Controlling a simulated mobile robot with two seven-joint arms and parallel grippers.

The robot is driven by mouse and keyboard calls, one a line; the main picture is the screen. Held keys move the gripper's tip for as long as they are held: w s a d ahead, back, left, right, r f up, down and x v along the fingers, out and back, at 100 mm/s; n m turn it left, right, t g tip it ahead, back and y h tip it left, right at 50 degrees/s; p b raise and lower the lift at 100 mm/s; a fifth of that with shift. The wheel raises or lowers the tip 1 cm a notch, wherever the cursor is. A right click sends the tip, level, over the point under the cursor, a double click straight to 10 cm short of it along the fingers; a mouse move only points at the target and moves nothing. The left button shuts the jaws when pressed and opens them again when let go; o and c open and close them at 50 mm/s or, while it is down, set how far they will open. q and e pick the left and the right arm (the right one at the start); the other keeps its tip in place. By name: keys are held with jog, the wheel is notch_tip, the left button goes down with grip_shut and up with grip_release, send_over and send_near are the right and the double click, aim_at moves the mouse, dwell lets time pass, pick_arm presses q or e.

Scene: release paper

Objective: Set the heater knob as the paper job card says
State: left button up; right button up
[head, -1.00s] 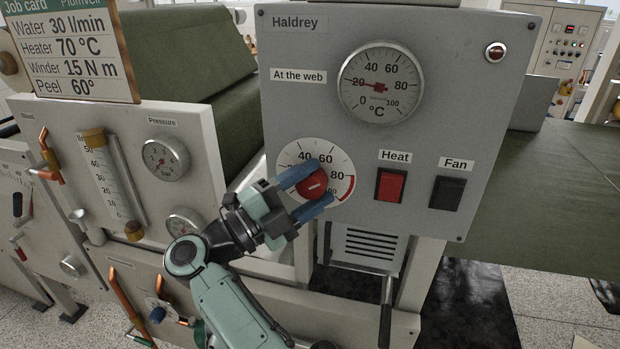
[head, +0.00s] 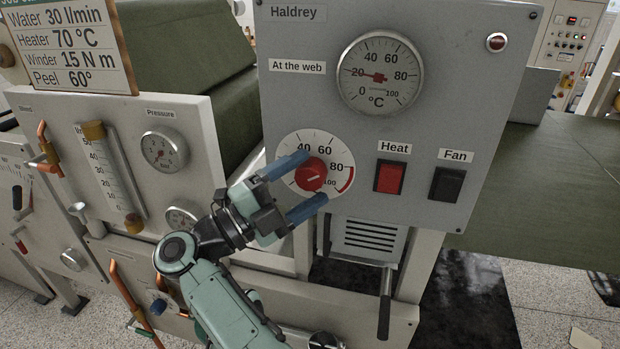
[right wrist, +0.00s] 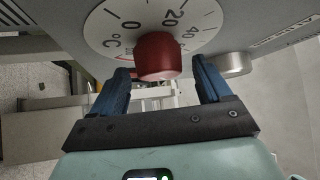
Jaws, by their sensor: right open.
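The job card (head: 68,45) at the upper left reads "Heater 70 °C". The red heater knob (head: 311,174) sits on a white dial (head: 336,150) on the grey Haldrey panel (head: 300,95). A pale mark shows on the knob's face, but I cannot tell exactly which number it points to. My right gripper (head: 317,177) is open, its blue fingers on either side of the knob. In the right wrist view the knob (right wrist: 158,57) is in front of and between the open fingertips, with gaps beside it. My left gripper is out of view.
The "At the web" gauge (head: 380,75) above reads about 20. The lit red Heat switch (head: 389,177) and black Fan switch (head: 446,184) are right of the dial. A black-handled lever (head: 384,305) hangs below. The pressure panel (head: 190,130) stands left of my arm.

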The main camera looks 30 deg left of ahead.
jog(key=v, duration=1.1)
jog(key=shift+s+a, duration=0.25)
jog(key=shift+s, duration=0.05)
jog(key=shift+f, duration=0.1)
